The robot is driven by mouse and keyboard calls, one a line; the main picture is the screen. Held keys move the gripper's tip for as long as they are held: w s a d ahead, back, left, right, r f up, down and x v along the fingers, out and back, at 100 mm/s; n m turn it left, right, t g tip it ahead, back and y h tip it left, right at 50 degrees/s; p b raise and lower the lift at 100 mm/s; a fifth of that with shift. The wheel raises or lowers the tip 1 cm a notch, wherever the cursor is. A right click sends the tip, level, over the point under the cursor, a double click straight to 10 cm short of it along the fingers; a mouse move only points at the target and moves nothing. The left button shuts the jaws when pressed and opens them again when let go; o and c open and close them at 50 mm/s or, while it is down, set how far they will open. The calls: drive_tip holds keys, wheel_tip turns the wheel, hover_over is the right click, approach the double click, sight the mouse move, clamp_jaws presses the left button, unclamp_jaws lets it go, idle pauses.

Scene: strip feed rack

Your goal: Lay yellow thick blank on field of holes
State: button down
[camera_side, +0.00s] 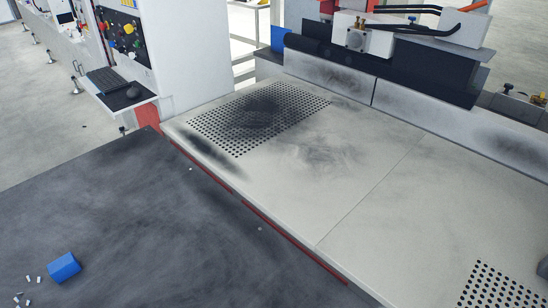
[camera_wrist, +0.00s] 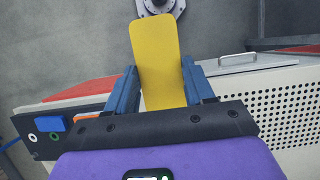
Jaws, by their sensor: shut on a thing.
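The yellow blank (camera_wrist: 158,45) is a long flat plate with rounded corners, seen in the wrist view. My gripper (camera_wrist: 160,68) is shut on it, with one blue finger on each side. The blank's far end sticks out beyond the fingertips, and its near end is hidden behind the dark gripper body. In the side view, a field of holes (camera_side: 222,112) lies in the pale table top, bare apart from dark smudges. Neither my gripper nor the blank shows in the side view.
A second patch of holes (camera_side: 497,290) is at the side view's lower right. A dark machine beam (camera_side: 390,68) stands behind the table. A blue block (camera_side: 64,267) lies on the dark surface at lower left. The wrist view shows a white perforated panel (camera_wrist: 290,112) at right.

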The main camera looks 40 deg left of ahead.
drive_tip(key=w+a+f+m+t+y, duration=0.2)
drive_tip(key=w+a+m, duration=0.4)
drive_tip(key=a+m, duration=0.35)
drive_tip(key=w+a+f+m+t+y, duration=0.25)
drive_tip(key=w+a+m, duration=0.25)
drive_tip(key=a+m, duration=0.45)
drive_tip(key=shift+n, duration=0.5)
drive_tip(key=shift+w+a+f, duration=1.15)
drive_tip(key=shift+w+f, duration=0.3)
drive_tip(key=shift+w, duration=0.7)
drive_tip(key=shift+w+a+f, duration=1.15)
drive_tip(key=shift+w+f, duration=0.3)
drive_tip(key=shift+w, duration=0.7)
drive_tip(key=shift+w+a+f, duration=1.15)
drive_tip(key=shift+w+f, duration=0.3)
drive_tip(key=shift+w, duration=0.7)
drive_tip(key=shift+w+f, duration=0.15)
drive_tip(key=shift+f, duration=1.55)
drive_tip(key=shift+f, duration=0.6)
